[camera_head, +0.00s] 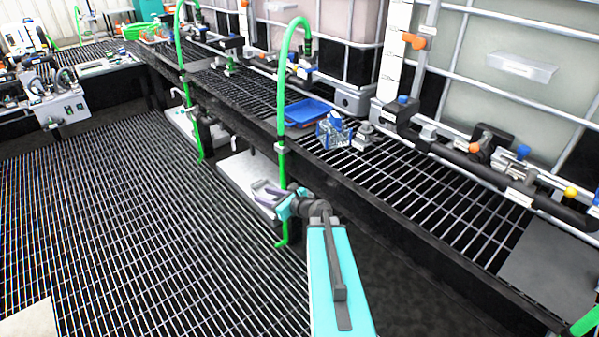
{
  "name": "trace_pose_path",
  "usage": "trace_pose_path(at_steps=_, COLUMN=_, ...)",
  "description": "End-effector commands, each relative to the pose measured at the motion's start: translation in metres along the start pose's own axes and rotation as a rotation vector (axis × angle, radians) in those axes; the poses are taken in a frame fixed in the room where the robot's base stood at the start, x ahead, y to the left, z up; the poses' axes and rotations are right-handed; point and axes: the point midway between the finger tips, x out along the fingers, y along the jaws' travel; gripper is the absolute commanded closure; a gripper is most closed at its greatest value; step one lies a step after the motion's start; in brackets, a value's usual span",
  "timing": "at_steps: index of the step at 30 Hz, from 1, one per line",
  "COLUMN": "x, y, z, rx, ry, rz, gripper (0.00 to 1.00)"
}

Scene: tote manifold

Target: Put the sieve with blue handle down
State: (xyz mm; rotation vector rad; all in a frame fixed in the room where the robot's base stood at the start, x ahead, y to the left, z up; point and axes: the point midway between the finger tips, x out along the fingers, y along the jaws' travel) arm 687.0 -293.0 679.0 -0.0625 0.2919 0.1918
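My gripper (266,191) is at the end of my teal arm, near the middle of the view. It points left, in front of a pale platform (240,172) and close to a green hose (282,150). Greyish-lilac parts show at its tip; they are too small to tell fingers from a held thing. I cannot make out a sieve with a blue handle for certain. A small blue wire basket (322,138) with clear and blue items stands on the grated shelf (420,190), beyond and to the right of my gripper.
A blue tray (308,112) lies behind the basket on the shelf. Large caged tanks (510,67), a dark pipe with valves (470,165) and several green hoses line the right side. Open floor grating (130,220) fills the left.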

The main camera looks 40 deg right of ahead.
Motion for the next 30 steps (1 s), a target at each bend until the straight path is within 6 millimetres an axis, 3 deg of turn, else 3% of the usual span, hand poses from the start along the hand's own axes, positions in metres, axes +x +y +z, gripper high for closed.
trace_pose_path(at_steps=1, x=0.013, y=0.027, z=-0.012, rx=-0.023, ry=0.026, rz=0.047, gripper=0.64)
trace_pose_path(at_steps=7, x=0.043, y=0.122, z=-0.061, rx=-0.151, ry=0.131, rz=0.223, gripper=0.64)
trace_pose_path(at_steps=15, x=0.048, y=0.251, z=-0.140, rx=-0.396, ry=0.269, rz=0.503, gripper=0.64)
trace_pose_path(at_steps=20, x=0.029, y=0.322, z=-0.195, rx=-0.587, ry=0.341, rz=0.702, gripper=0.64)
trace_pose_path(at_steps=24, x=-0.003, y=0.375, z=-0.246, rx=-0.792, ry=0.392, rz=0.909, gripper=0.64)
trace_pose_path(at_steps=27, x=-0.034, y=0.404, z=-0.284, rx=-0.959, ry=0.416, rz=1.079, gripper=0.64)
trace_pose_path(at_steps=30, x=-0.067, y=0.421, z=-0.317, rx=-1.125, ry=0.424, rz=1.250, gripper=0.64)
